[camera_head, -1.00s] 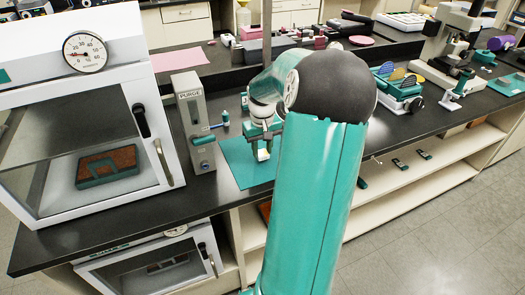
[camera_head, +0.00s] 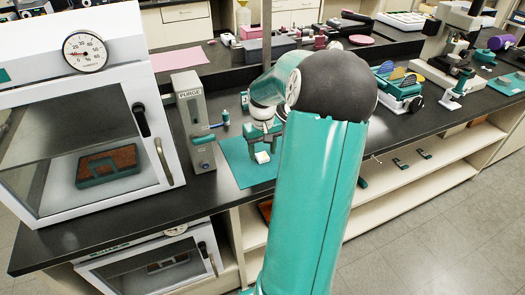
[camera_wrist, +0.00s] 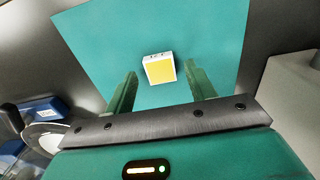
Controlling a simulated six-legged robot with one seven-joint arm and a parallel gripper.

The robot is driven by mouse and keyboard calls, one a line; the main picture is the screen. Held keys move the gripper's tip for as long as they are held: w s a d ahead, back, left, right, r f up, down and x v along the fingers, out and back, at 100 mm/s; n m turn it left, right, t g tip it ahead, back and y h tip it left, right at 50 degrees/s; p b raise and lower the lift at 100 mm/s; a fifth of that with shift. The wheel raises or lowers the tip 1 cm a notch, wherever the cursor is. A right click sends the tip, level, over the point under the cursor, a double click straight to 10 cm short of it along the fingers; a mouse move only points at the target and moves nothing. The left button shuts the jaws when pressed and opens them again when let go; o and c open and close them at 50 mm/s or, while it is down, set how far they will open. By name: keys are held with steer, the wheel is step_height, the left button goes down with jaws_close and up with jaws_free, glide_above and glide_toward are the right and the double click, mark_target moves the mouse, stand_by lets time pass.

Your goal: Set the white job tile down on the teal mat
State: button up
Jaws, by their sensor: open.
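The white job tile (camera_wrist: 159,69) lies on the teal mat (camera_wrist: 218,35) in the wrist view, with a yellow square on its upper face. In the head view the tile (camera_head: 262,157) shows as a small white block on the mat (camera_head: 238,168). My gripper (camera_wrist: 166,82) is open, its two green fingers apart on either side of the tile's near end, with gaps between them and the tile. In the head view my gripper (camera_head: 264,150) is over the mat, partly hidden by my arm.
A grey PURGE unit (camera_head: 190,110) stands left of the mat. A white cabinet with a dial gauge (camera_head: 85,51) stands farther left. A small blue item (camera_wrist: 45,110) is at the left in the wrist view. The mat around the tile is bare.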

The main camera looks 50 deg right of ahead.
mark_target(262, 156)
step_height(262, 156, up, 12)
stand_by(0.4)
steer(key=shift+f, duration=0.1)
